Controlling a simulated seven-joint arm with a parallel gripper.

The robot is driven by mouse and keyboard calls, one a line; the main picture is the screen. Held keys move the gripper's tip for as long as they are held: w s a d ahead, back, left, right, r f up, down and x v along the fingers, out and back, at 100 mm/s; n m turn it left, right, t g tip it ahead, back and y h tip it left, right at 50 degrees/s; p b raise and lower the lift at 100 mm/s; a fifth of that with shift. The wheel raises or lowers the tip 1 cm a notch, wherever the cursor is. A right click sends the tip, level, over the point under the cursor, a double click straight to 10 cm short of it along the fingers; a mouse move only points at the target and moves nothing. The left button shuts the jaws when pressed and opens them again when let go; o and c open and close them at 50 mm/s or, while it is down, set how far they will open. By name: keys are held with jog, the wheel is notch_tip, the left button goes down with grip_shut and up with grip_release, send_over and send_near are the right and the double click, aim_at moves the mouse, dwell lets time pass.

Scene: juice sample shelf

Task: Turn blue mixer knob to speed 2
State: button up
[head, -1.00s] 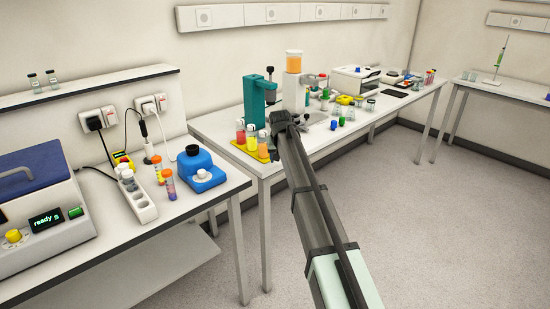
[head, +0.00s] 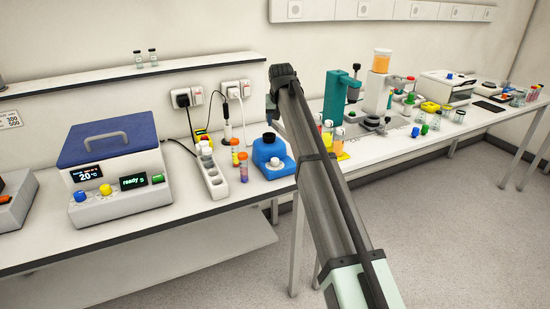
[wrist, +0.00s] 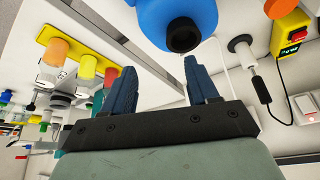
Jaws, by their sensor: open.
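The blue mixer (head: 262,150) stands near the right end of the left bench, with a black cup (head: 269,137) on top. Its pale round knob (head: 275,162) faces the front; its setting is too small to read. In the wrist view the mixer (wrist: 160,18) shows at the top with the black cup (wrist: 183,36) towards me; the knob is not visible there. My gripper (wrist: 158,75) is open and empty, its blue fingers spread apart, below the mixer in that picture and not touching it. In the head view my arm hides most of the gripper.
A white power strip (head: 213,175) and orange-purple tubes (head: 243,167) stand just left of the mixer. Wall plugs (head: 236,89) and cables are behind. A blue-lidded machine (head: 112,150) stands further left. A yellow rack (wrist: 57,48) with several tubes shows in the wrist view.

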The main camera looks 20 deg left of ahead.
jog(key=a+r, duration=0.2)
jog(key=n+g+h, duration=0.2)
jog(key=g, duration=0.3)
send_over(275, 159)
notch_tip(275, 159, down, 14)
jog(key=shift+s+f, duration=0.1)
jog(key=shift+c, duration=0.4)
jog(key=c, duration=1)
jog(key=shift+o, duration=0.2)
jog(key=shift+m, duration=2.4)
